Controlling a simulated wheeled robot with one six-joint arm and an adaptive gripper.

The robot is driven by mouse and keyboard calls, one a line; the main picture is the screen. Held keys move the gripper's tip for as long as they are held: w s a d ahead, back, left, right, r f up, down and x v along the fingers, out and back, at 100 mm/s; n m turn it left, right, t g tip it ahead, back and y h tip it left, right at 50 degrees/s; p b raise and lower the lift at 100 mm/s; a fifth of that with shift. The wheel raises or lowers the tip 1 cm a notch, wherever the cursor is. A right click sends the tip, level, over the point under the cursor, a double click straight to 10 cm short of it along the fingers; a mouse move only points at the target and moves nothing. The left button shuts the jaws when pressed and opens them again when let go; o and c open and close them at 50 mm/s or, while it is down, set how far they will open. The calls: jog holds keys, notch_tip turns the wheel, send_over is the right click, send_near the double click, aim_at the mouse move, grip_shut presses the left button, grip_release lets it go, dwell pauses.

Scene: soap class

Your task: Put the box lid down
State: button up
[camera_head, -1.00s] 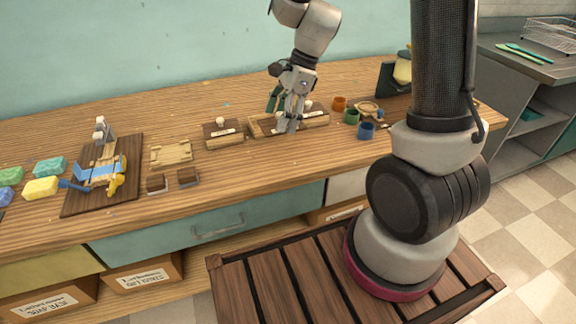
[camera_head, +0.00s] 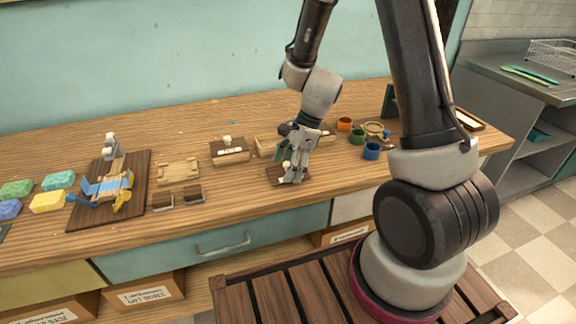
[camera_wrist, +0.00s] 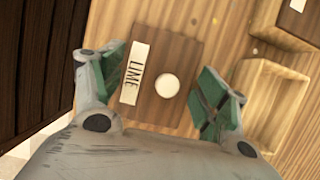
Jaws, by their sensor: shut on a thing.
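The box lid (camera_wrist: 184,63) is a dark brown square with a white round knob and a white label reading LIME. My gripper (camera_wrist: 163,86) has its green-padded fingers at two opposite sides of the lid and is shut on it. In the head view the lid (camera_head: 275,174) is partly hidden by my gripper (camera_head: 289,176), low over the front of the table. I cannot tell whether it touches the wood. An open, empty-looking wooden box (camera_head: 265,147) stands just behind; it also shows in the wrist view (camera_wrist: 252,98), right of the gripper.
A lidded box (camera_head: 229,157) stands to the left on the wooden table (camera_head: 240,192). Two small brown blocks (camera_head: 193,194), a wooden frame (camera_head: 178,171) and coloured soaps lie further left. Orange, green and blue cups (camera_head: 372,151) stand right. The table's front edge is close to the lid.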

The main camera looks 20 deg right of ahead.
jog(key=o, duration=1)
jog(key=shift+f, duration=0.1)
jog(key=v, duration=1.2)
jog(key=s+d+r+n+t+h, duration=0.2)
jog(key=s+d+r+n, duration=0.3)
jog(key=s+r+n, duration=0.2)
jog(key=s+d+r+n+t+h, duration=0.2)
jog(key=s+d+r+n, duration=0.3)
jog(key=s+r+n, duration=0.3)
jog(key=s+n, duration=0.3)
jog(key=s, duration=0.1)
jog(key=shift+d+r, duration=0.2)
jog(key=shift+r, duration=0.15)
